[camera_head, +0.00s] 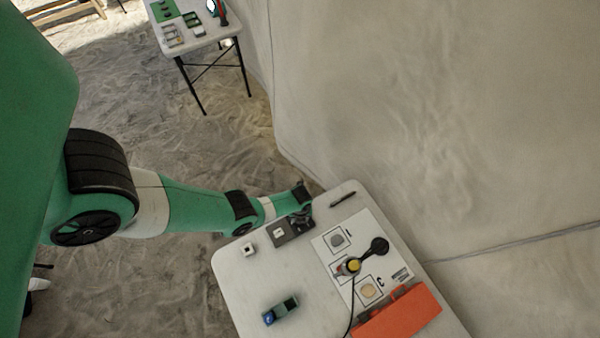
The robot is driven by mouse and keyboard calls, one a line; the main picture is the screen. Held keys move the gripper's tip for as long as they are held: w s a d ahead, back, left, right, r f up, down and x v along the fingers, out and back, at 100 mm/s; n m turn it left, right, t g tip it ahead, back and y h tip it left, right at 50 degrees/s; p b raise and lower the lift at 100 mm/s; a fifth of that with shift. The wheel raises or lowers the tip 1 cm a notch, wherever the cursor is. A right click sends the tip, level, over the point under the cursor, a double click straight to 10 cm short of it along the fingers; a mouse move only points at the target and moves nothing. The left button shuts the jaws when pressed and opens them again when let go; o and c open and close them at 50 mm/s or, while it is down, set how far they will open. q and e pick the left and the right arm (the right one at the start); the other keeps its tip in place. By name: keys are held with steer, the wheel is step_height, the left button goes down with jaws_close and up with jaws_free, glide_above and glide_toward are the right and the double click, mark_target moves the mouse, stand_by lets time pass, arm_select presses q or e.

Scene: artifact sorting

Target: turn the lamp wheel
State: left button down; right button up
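A lamp-like device with a black round head (378,246) and a yellow round part (354,266) stands on the white sheet at the right of the table. A black cable runs from it toward the front. I cannot make out which part is the wheel. My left gripper (302,208) reaches in from the left over the far-left edge of the table, just behind a dark grey flat box (284,234) with a white square on it. It is apart from the lamp-like device. Its fingers are too small and dark to tell open from shut. My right gripper is out of view.
The white table (240,278) holds a white sheet (325,245) with pictured stones, a small white cube (249,249), a green and blue item (281,310), a dark pen-like item (343,198) and an orange tray (400,316). A rough wall stands close behind. Another table (200,38) is farther back.

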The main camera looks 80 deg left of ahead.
arm_select(q)
steer(key=shift+f, duration=0.1)
steer(key=shift+c, duration=1.7)
jaws_free()
step_height(320, 180, up, 12)
steer(key=p, duration=1.1)
steer(key=shift+p, duration=0.4)
steer(key=shift+f, duration=0.15)
